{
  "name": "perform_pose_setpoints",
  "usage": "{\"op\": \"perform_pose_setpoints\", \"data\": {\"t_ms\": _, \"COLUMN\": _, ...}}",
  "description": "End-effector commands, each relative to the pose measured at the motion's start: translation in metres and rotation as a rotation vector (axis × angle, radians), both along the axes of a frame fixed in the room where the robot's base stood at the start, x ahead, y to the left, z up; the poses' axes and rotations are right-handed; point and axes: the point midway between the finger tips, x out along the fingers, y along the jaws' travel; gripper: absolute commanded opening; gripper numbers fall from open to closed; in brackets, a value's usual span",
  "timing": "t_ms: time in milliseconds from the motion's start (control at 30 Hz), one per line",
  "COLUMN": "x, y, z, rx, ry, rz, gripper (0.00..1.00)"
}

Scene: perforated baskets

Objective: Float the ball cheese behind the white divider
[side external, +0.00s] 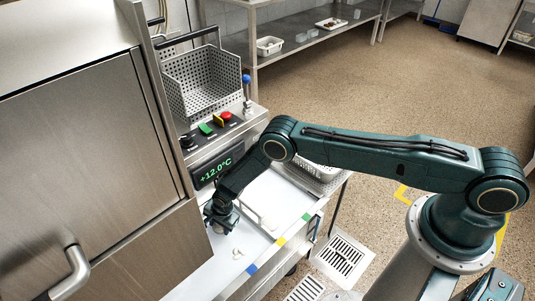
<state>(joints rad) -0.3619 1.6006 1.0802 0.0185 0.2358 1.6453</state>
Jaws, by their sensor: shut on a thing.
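My gripper (222,216) points down at the left part of the white worktop (291,195), close to the steel cabinet. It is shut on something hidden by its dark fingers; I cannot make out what. Small whitish pieces (237,253) lie on the worktop just in front of it; I cannot tell whether one is a ball cheese. A low white strip (255,219), which may be the white divider, runs along the worktop to the right of my gripper. A pale, rounded shape (268,223) shows beside it, blurred into the white surface.
A perforated basket (204,84) stands above the control panel with its +12.0°C display (216,172). Another perforated basket (322,172) is partly hidden behind my arm. The steel cabinet (88,150) closes off the left. Blue, yellow and green marks line the worktop's front edge.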

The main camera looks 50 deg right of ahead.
Motion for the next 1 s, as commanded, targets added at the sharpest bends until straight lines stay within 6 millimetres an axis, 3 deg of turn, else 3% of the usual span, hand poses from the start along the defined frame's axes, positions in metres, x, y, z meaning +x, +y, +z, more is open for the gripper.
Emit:
{"op": "perform_pose_setpoints", "data": {"t_ms": 167, "x": 0.000, "y": 0.000, "z": 0.000, "rx": 0.000, "ry": 0.000, "rz": 0.000, "gripper": 0.24}}
{"op": "perform_pose_setpoints", "data": {"t_ms": 200, "x": 0.000, "y": 0.000, "z": 0.000, "rx": 0.000, "ry": 0.000, "rz": 0.000, "gripper": 0.51}}
{"op": "perform_pose_setpoints", "data": {"t_ms": 300, "x": 0.000, "y": 0.000, "z": 0.000, "rx": 0.000, "ry": 0.000, "rz": 0.000, "gripper": 0.71}}
{"op": "perform_pose_setpoints", "data": {"t_ms": 333, "x": 0.000, "y": 0.000, "z": 0.000, "rx": 0.000, "ry": 0.000, "rz": 0.000, "gripper": 0.73}}
{"op": "perform_pose_setpoints", "data": {"t_ms": 667, "x": 0.000, "y": 0.000, "z": 0.001, "rx": 0.000, "ry": 0.000, "rz": 0.000, "gripper": 0.73}}
{"op": "perform_pose_setpoints", "data": {"t_ms": 1000, "x": 0.001, "y": 0.000, "z": 0.017, "rx": 0.000, "ry": -0.001, "rz": 0.000, "gripper": 0.73}}
